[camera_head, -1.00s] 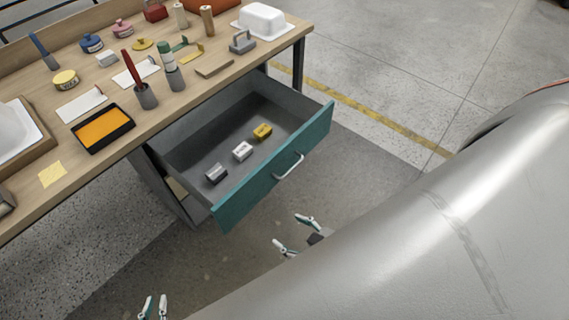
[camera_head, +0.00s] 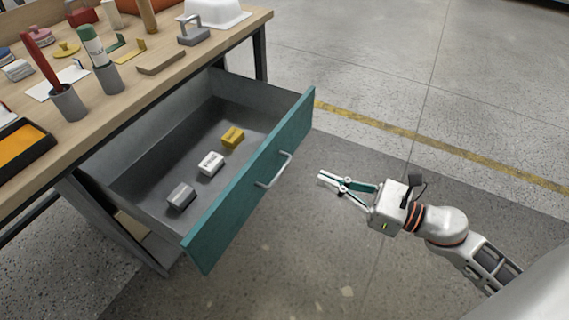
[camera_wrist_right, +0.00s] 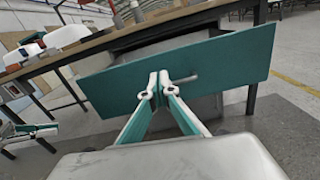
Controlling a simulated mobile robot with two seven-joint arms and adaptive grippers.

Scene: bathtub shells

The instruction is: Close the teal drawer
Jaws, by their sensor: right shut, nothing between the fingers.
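The teal drawer (camera_head: 255,185) is pulled well out from under the workbench, with its grey inside open to view. Its teal front carries a silver bar handle (camera_head: 274,170). My right gripper (camera_head: 323,179) is shut and empty, in front of the drawer face, to the right of the handle and apart from it. In the right wrist view its fingertips (camera_wrist_right: 163,84) meet before the teal front (camera_wrist_right: 235,62), overlapping part of the handle (camera_wrist_right: 184,78). My left gripper (camera_wrist_right: 40,130) shows small at the left edge of that view; its jaws are unclear.
The drawer holds a grey block (camera_head: 181,197), a white block (camera_head: 210,163) and a yellow block (camera_head: 232,137). The wooden benchtop (camera_head: 135,95) above carries cups, tools and a white tub (camera_head: 215,12). The floor before the drawer is clear.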

